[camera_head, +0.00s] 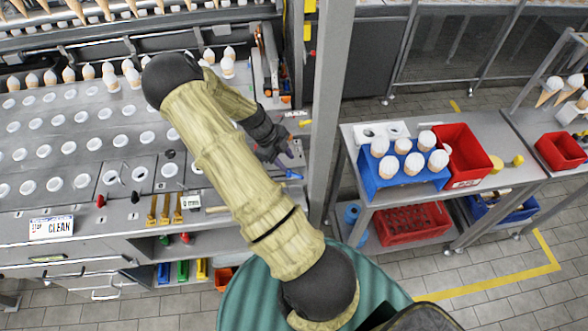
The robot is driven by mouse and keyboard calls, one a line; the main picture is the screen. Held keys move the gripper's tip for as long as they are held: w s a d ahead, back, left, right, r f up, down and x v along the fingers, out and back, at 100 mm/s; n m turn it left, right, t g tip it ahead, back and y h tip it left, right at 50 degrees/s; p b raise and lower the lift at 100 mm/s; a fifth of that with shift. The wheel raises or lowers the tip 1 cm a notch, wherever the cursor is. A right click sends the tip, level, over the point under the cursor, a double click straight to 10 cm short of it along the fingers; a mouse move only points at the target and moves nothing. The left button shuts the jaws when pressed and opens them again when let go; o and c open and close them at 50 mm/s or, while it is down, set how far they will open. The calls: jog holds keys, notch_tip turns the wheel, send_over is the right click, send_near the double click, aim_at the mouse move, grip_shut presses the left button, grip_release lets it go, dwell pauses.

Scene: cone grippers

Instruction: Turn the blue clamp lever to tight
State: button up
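A small blue lever (293,174) shows at the right end of the grey work surface, close to the upright post. It looks like the blue clamp lever, but only a little of it is visible. My gripper (284,160) is at the end of my arm, just above the blue lever in the picture. The fingers are small and partly dark against the surface. I cannot tell whether they touch the lever or how far apart they are. The lever's mounting and any tight marking cannot be made out.
A grey post (330,110) stands close to the right of my gripper. Red and black levers (101,200), several brass-coloured handles (165,208) and a CLEAN sign (51,228) lie left of my arm. A cart (365,205) with cones and a red bin (463,150) stands right.

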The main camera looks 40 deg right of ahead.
aim_at(296, 175)
jog(key=p+x, duration=0.2)
jog(key=x, duration=0.5)
jog(key=shift+s+f, duration=0.1)
jog(key=shift+f, duration=0.1)
jog(key=shift+c, duration=0.2)
grip_shut()
